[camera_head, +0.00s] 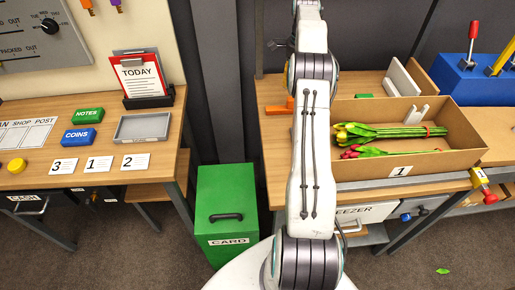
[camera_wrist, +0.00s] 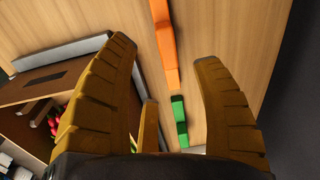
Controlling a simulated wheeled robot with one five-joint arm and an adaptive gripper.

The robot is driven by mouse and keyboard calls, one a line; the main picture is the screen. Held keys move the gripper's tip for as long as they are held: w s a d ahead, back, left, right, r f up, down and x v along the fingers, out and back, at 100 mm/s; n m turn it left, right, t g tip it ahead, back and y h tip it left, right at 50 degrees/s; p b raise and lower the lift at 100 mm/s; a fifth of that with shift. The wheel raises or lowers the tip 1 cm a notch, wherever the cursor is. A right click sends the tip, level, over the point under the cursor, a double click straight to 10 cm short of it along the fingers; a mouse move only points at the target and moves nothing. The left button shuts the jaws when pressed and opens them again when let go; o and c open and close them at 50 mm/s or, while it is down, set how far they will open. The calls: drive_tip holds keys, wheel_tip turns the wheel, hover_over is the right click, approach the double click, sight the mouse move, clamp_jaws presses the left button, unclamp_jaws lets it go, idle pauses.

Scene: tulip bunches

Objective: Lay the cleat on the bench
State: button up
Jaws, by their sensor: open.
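An orange piece (camera_wrist: 165,45) lies flat on the bench, seen between the fingertips, with nothing gripped. A shorter green piece (camera_wrist: 179,120) lies in line with it, nearer the palm. No label marks either as the cleat, so I cannot tell which it is. In the head view the orange piece (camera_head: 279,108) shows left of my arm and the green piece (camera_head: 363,96) right of it. My arm hides the bench between them, and my gripper is not visible there.
A cardboard box (camera_head: 455,160) marked 1 holds tulip bunches (camera_head: 385,131) and a white bracket (camera_head: 416,114). A white panel (camera_head: 401,78) stands behind it. A blue lever block (camera_head: 475,85) is at right. A green CARD bin (camera_head: 226,190) stands on the floor between the benches.

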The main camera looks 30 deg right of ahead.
drive_tip(key=s+a+r+n+t, duration=0.1)
drive_tip(key=s+a+r+n, duration=0.3)
drive_tip(key=a+r, duration=0.55)
drive_tip(key=s+a+r+n+t, duration=0.1)
drive_tip(key=a+r+n, duration=0.55)
drive_tip(key=a, duration=0.55)
drive_tip(key=s+a+f+n+t, duration=0.1)
drive_tip(key=s+a+f+n, duration=0.1)
drive_tip(key=s+a+n, duration=0.4)
drive_tip(key=s+a+f+n, duration=0.3)
drive_tip(key=s+a+n, duration=0.3)
drive_tip(key=s, duration=1.1)
drive_tip(key=a, duration=0.3)
drive_tip(key=shift+s+f+t, duration=0.15)
drive_tip(key=shift+t, duration=0.25)
drive_tip(key=shift+n, duration=0.25)
